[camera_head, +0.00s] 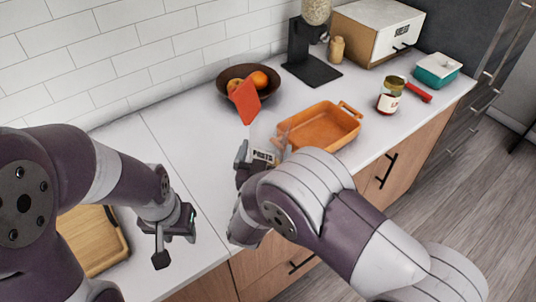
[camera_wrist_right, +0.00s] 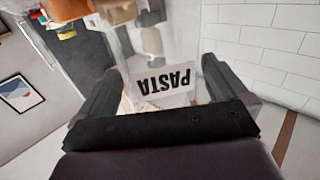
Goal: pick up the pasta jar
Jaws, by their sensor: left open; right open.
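The pasta jar (camera_head: 264,156) is a clear jar with a white "PASTA" label, on the white counter in front of the orange dish. My right gripper (camera_head: 252,165) is open at the jar, partly hidden by my right arm. In the right wrist view the jar (camera_wrist_right: 160,82) appears upside down between the two open fingers (camera_wrist_right: 162,75); I cannot tell whether either finger touches it. My left gripper (camera_head: 174,236) is open and empty at the left, above the counter near the wooden board.
An orange dish (camera_head: 325,128) stands just behind the jar. A fruit bowl (camera_head: 228,84) with a red-orange item leaning at its front is further back. A labelled jar (camera_head: 390,95), bread box (camera_head: 372,35) and teal container (camera_head: 437,70) stand at the right. A wooden board (camera_head: 90,240) lies at the left.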

